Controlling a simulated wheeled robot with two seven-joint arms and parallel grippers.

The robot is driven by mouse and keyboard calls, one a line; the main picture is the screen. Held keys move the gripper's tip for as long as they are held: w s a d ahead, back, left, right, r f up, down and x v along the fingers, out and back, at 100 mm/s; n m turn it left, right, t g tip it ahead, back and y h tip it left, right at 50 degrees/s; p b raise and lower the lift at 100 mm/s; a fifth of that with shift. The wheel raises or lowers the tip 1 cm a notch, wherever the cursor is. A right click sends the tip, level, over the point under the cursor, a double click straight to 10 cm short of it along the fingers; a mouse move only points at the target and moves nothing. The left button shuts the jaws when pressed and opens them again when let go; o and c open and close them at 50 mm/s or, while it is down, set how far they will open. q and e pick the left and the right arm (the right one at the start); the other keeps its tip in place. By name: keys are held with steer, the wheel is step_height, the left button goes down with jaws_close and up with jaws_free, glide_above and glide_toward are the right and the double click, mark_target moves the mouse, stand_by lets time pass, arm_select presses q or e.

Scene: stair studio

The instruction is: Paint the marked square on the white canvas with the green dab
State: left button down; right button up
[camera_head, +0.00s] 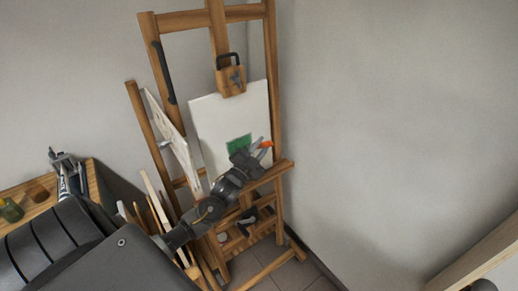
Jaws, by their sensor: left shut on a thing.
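The white canvas (213,121) stands upright on the wooden easel. A green square patch (238,142) shows on its lower middle part, and its lower edge is partly hidden behind my gripper. My left gripper (258,150) is in front of the canvas, close to the patch, at the end of my dark arm. It is shut on a small tool with an orange part (266,144). The rest of the tool is hidden or too small to tell. I cannot tell whether the tool touches the canvas.
The easel (272,60) stands near the wall corner. A second panel (170,135) leans on its left side. A wooden table (93,180) at the left holds a small green jar (11,210). A wooden rail (480,262) is at bottom right. Free room lies right of the easel.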

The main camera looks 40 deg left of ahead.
arm_select(q)
steer(key=shift+w+d, duration=0.2)
steer(key=shift+w, duration=0.7)
steer(key=shift+w+d+b, duration=0.2)
steer(key=shift+w+b, duration=0.05)
steer(key=shift+w, duration=0.2)
steer(key=shift+w+d+b, duration=0.2)
steer(key=shift+w+b, duration=0.05)
steer(key=shift+w, duration=0.2)
steer(key=shift+d, duration=0.1)
